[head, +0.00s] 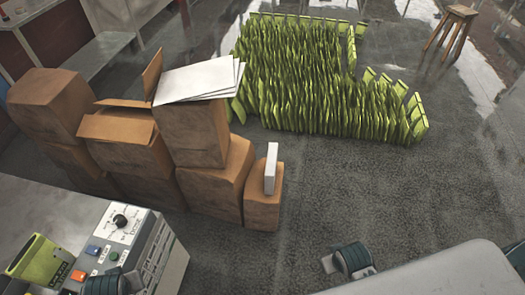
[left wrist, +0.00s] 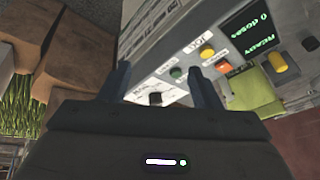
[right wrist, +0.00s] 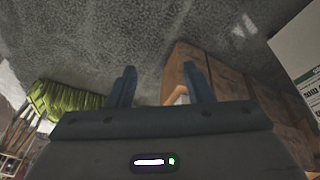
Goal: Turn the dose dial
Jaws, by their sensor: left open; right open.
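The dose dial (head: 120,220) is a black knob on the white top panel of the grey filler machine (head: 150,255) at lower left of the head view. In the left wrist view a black knob (left wrist: 155,98), likely this dial, shows between the fingers of my left gripper (left wrist: 158,80). The fingers are apart, and I cannot tell whether they touch it. My right gripper (right wrist: 160,76) is open and empty, away from the machine, with floor and boxes beyond it.
The machine also carries coloured buttons (left wrist: 177,73), a display (left wrist: 247,38) reading 0 doses and READY, and a green pouch (head: 35,258). Stacked cardboard boxes (head: 205,135) stand behind it. Many green pouches (head: 300,75) stand on the floor. Floor at centre right is clear.

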